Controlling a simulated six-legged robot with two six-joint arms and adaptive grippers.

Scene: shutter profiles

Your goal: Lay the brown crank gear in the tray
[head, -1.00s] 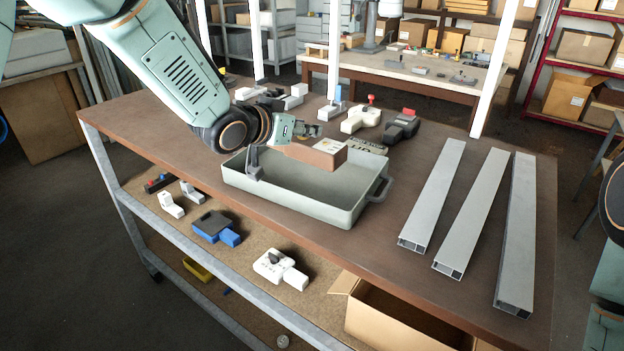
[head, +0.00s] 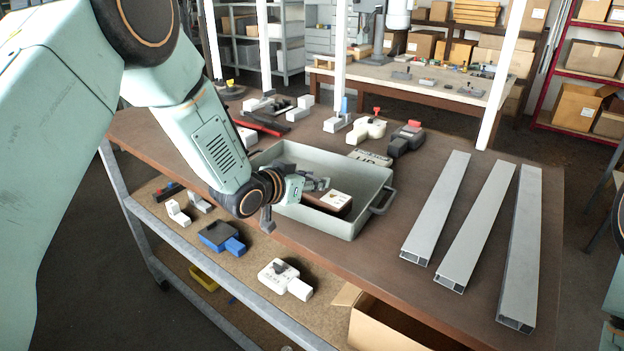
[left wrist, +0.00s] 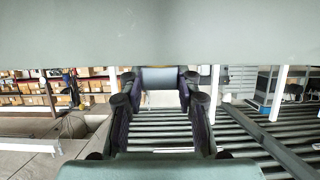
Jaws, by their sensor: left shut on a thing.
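The brown crank gear (head: 336,203) shows as a brown block with a pale labelled top. It is inside the outline of the grey-green tray (head: 333,222), toward the tray's right half. Whether it touches the tray floor I cannot tell. My left gripper (head: 318,184) reaches over the tray's left side and is shut on the gear; arm and fingers hide part of the gear. In the left wrist view the two fingers (left wrist: 160,105) show, with a grey surface between them. My right gripper is out of view.
Three grey aluminium profiles (head: 482,225) lie right of the tray. A label plate (head: 370,158), a white device (head: 366,128) and a dark device with a red top (head: 406,138) stand behind it. Several parts, such as a blue one (head: 222,237), lie on the lower shelf.

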